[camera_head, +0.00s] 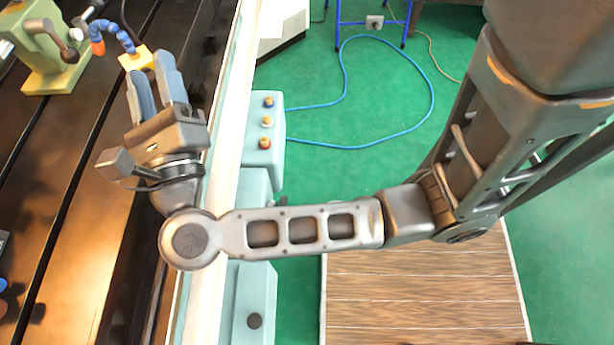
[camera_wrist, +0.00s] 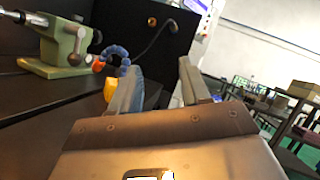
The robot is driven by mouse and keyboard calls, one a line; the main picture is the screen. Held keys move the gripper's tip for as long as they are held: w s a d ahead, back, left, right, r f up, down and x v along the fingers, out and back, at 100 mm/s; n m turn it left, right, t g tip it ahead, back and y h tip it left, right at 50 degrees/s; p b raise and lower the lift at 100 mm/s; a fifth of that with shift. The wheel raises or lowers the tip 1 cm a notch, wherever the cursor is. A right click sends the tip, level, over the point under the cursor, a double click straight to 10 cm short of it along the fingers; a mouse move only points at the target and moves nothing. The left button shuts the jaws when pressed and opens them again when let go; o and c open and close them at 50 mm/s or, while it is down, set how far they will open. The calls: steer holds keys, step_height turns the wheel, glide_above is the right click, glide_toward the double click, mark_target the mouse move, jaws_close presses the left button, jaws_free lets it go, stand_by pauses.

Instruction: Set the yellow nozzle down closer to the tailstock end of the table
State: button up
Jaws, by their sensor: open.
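The nozzle has a yellow base (camera_head: 137,58) and a curved blue segmented hose (camera_head: 113,29) ending in an orange tip (camera_head: 98,47). It stands on the dark slotted table, close to the green tailstock (camera_head: 50,55). My gripper (camera_head: 149,66) is open, with its fingertips close to the yellow base. In the wrist view, the yellow base (camera_wrist: 110,88) shows left of and partly behind the left finger of my gripper (camera_wrist: 160,68), not between the fingers. Whether a finger touches it I cannot tell. The tailstock (camera_wrist: 63,48) stands left of the nozzle there.
The dark table (camera_head: 80,200) has long slots and a pale front edge (camera_head: 215,180). A dark cable runs behind the nozzle. A teal box with several buttons (camera_head: 266,122) stands outside the edge. Bare table lies in front of the tailstock. Blue and red round parts show at the lower left edge.

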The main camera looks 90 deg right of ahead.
steer(key=s+a+f+m+t+y, duration=0.3)
steer(key=s+a+m+y, duration=0.2)
steer(key=s+m+y, duration=0.5)
steer(key=s+a+f+m+t+y, duration=0.3)
steer(key=s+m+y, duration=0.8)
steer(key=m, duration=0.7)
steer(key=shift+a+f+t, duration=0.4)
steer(key=shift+a+f, duration=0.25)
steer(key=shift+a, duration=0.55)
steer(key=shift+o, duration=0.3)
steer(key=shift+s, duration=0.1)
